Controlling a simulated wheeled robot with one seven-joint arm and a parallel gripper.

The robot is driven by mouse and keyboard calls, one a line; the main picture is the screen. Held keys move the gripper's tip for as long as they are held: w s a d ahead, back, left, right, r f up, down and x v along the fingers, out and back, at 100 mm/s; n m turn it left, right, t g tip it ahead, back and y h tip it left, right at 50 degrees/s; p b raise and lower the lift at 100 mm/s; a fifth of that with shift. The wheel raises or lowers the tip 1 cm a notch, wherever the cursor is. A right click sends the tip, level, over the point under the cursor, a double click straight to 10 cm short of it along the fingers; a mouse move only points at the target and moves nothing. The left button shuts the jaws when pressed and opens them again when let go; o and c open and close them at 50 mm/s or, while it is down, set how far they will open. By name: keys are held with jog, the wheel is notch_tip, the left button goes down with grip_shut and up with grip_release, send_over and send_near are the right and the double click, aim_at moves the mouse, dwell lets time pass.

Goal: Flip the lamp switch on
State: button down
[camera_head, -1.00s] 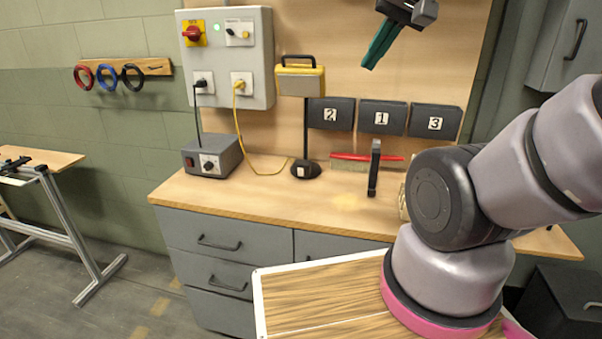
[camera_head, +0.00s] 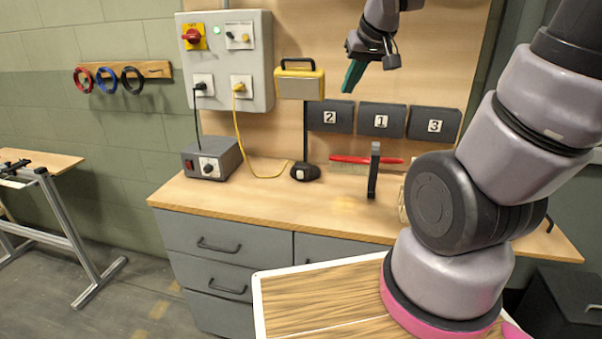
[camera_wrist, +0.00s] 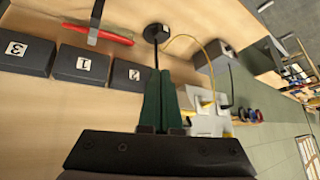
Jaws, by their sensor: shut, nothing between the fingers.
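The lamp has a yellow and grey head (camera_head: 300,80) with a dark handle, on a thin black pole. Its dark round base (camera_head: 306,172) stands on the workbench and bears a small pale patch, perhaps the switch; its position cannot be made out. In the wrist view the base (camera_wrist: 156,33) lies beyond the fingertips, and the lamp head (camera_wrist: 206,122) is partly hidden behind the fingers. My gripper (camera_head: 348,90) is shut and empty, its green fingers pointing down, to the right of the lamp head and well above the base. It also shows in the wrist view (camera_wrist: 161,74).
The wooden workbench (camera_head: 240,205) holds a grey power box (camera_head: 211,160), a red brush (camera_head: 366,160) and an upright black clamp-like tool (camera_head: 374,170). Numbered dark bins (camera_head: 381,119) hang behind. A yellow cable (camera_head: 243,140) runs from the wall panel (camera_head: 262,60) towards the lamp base.

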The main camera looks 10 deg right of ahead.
aim_at(300, 174)
jog(key=w+a+f+n, duration=0.2)
jog(key=w+f+n, duration=0.2)
jog(key=f, duration=0.4)
jog(key=w+a+f+n, duration=0.2)
jog(key=w+f+n, duration=0.1)
jog(key=f, duration=0.6)
jog(key=w+a+f+n, duration=0.2)
jog(key=w+f+n, duration=0.2)
jog(key=f, duration=0.5)
jog(key=shift+w+a+n+y, duration=0.3)
jog(key=shift+w+a, duration=0.1)
jog(key=shift+w, duration=0.05)
jog(key=shift+f, duration=0.1)
jog(key=x, duration=1)
jog(key=shift+w, duration=0.25)
jog(key=shift+w+d+r, duration=0.2)
jog(key=shift+w+d, duration=0.1)
jog(key=shift+w, duration=0.3)
jog(key=shift+w+d+r, duration=0.25)
jog(key=shift+w+d, duration=0.05)
jog(key=shift+w, duration=0.25)
jog(key=shift+w+d, duration=0.2)
jog(key=shift+w, duration=0.3)
jog(key=shift+r, duration=0.1)
